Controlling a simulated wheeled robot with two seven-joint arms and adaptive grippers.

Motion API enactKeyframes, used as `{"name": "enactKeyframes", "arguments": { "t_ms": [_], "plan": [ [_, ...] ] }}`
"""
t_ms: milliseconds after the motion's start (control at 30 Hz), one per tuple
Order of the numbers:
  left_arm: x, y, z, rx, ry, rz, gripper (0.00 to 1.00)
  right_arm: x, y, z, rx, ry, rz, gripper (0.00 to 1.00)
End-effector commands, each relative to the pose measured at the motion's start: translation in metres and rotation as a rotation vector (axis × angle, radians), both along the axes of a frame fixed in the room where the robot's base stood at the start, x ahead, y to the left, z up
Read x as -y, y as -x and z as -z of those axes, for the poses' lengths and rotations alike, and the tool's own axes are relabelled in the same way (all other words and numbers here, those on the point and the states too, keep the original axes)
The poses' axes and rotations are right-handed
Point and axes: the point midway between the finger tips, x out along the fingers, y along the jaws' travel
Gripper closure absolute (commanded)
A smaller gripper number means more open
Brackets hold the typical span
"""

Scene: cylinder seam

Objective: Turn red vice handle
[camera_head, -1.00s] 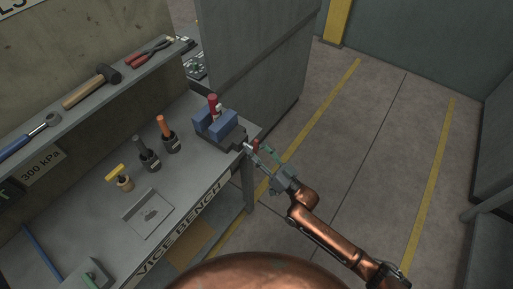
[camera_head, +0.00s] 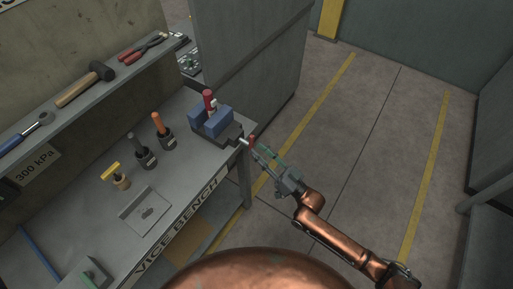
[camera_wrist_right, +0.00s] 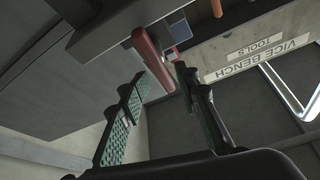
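The vice (camera_head: 232,134) is at the bench's right end, with blue jaws (camera_head: 217,123) around a red-topped cylinder (camera_head: 208,97). Its red handle (camera_head: 251,142) sticks out past the bench edge on a pale screw. My right gripper (camera_head: 264,156) is just off the handle on the aisle side, fingers pointing at it. In the right wrist view, the red handle (camera_wrist_right: 150,55) runs between and beyond the open green-padded fingers (camera_wrist_right: 160,82). A gap shows on both sides; no contact is clear. My left gripper is in neither view.
Bench tools stand left of the vice: an orange-handled tool (camera_head: 158,124), a dark-handled one (camera_head: 137,146) and a yellow-handled one (camera_head: 113,172). A grey cabinet (camera_head: 250,60) rises behind the vice. The floor (camera_head: 345,140) to the right is free.

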Motion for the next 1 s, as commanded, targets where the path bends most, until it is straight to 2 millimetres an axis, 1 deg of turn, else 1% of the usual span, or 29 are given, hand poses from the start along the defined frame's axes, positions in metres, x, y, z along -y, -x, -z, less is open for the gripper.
{"name": "enactKeyframes", "arguments": {
  "t_ms": [600,1000],
  "plan": [
    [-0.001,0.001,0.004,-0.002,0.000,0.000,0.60,0.031,0.023,0.017,-0.002,0.003,0.001,0.71],
    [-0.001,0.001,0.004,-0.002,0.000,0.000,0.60,0.035,0.027,0.018,-0.001,0.001,0.001,0.71]
  ]
}}
